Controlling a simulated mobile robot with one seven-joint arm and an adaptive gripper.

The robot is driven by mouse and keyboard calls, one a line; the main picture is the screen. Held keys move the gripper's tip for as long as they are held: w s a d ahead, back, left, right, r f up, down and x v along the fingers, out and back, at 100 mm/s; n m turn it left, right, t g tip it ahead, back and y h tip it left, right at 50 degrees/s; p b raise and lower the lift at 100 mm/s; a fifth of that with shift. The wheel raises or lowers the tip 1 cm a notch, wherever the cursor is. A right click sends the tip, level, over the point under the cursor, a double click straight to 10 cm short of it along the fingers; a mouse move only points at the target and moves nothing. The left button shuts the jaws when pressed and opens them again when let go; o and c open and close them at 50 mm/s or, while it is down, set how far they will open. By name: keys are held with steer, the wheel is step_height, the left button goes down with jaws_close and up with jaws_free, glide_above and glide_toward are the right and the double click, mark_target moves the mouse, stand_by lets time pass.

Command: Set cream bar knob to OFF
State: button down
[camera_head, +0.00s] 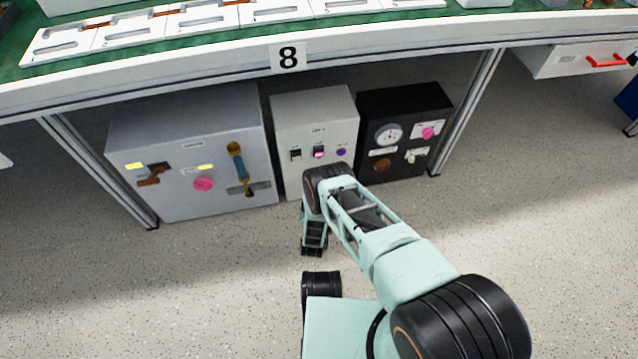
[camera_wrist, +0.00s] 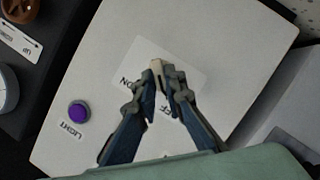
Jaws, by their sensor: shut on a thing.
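The cream bar knob (camera_wrist: 157,67) shows as a small pale tip in the wrist view, on a light label plate (camera_wrist: 186,58) on a pale panel. My gripper (camera_wrist: 165,78) is shut on the knob, one fingertip on each side, and hides most of it. The plate reads "ON" (camera_wrist: 128,83) to the left of the fingers. A second, partly covered word, apparently "OFF" (camera_wrist: 166,106), shows between the fingers. The exact angle of the knob is hard to tell. In the head view the white box (camera_head: 312,104) stands behind my arm, and I cannot make out the cream knob there.
A purple button (camera_wrist: 78,111) marked LIGHT sits beside the plate. A black box (camera_head: 405,105) with a gauge stands to the right, and a larger grey box (camera_head: 190,120) with levers to the left. A worktop edge (camera_head: 200,75) overhangs them. The floor in front is clear.

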steer(key=shift+w+a+r, duration=0.2)
steer(key=shift+w, duration=0.05)
steer(key=c, duration=2)
jaws_free()
steer(key=shift+d, duration=0.15)
